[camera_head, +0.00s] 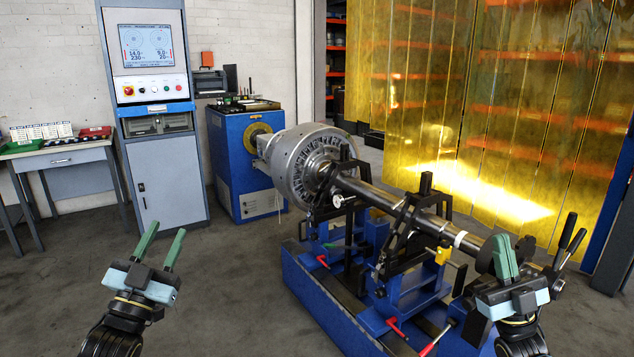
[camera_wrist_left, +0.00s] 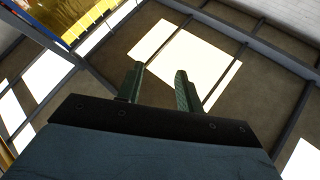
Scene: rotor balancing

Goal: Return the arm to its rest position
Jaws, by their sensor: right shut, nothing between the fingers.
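My left gripper (camera_head: 160,245) is at the lower left in the head view, raised over open floor. Its two green fingers stand apart with nothing between them. In the left wrist view my left gripper (camera_wrist_left: 158,85) also shows spread, empty fingers. My right gripper (camera_head: 503,258) is at the lower right in the head view, with its green fingers together and nothing held. It appears in front of the right end of the rotor shaft (camera_head: 400,208); I cannot tell whether it touches anything there.
The blue balancing machine (camera_head: 330,310) with the rotor (camera_head: 305,160) fills the centre right. A control cabinet (camera_head: 165,175) stands at the back left, beside a table (camera_head: 60,157) with small parts. Yellow curtains (camera_head: 420,90) hang behind. The floor (camera_head: 225,300) between my left gripper and the machine is clear.

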